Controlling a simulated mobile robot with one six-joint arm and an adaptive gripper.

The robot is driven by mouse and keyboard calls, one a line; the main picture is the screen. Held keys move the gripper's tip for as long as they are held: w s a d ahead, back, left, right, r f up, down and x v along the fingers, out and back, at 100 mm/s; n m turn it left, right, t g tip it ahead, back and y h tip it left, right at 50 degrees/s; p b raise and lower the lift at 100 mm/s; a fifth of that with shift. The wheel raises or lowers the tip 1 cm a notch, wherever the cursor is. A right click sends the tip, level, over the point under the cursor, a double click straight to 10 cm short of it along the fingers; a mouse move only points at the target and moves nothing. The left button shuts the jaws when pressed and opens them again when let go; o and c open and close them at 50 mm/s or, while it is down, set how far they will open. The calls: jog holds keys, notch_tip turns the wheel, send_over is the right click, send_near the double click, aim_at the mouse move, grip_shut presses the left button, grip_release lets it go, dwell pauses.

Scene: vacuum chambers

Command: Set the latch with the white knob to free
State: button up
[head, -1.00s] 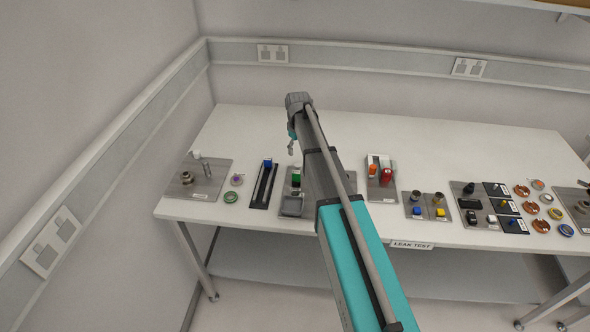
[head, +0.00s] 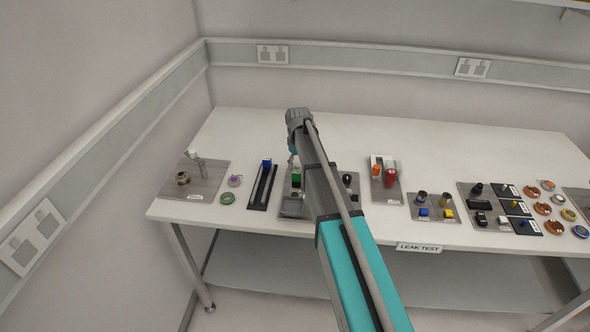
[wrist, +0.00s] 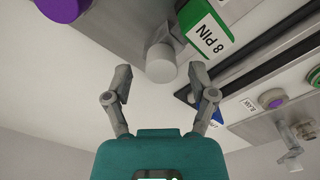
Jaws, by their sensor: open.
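A pale, whitish round-ended knob (wrist: 160,66) stands out from a grey metal plate in the wrist view. It lies between the fingertips of my gripper (wrist: 161,82), with a gap visible on both sides. The gripper is open and holds nothing. A green block marked "8 PIN" (wrist: 208,30) is beside the knob on its right. In the head view my gripper (head: 292,157) is just behind the green block (head: 296,179) at the middle plate (head: 286,194). My arm hides much of that plate, including the knob. The latch's setting cannot be read.
In the wrist view a purple knob (wrist: 62,9) is close at upper left. In the head view a black slotted track with a blue block (head: 266,163) lies left of the plate. The table's back is clear.

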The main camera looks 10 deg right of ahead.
jog(key=shift+f, duration=0.35)
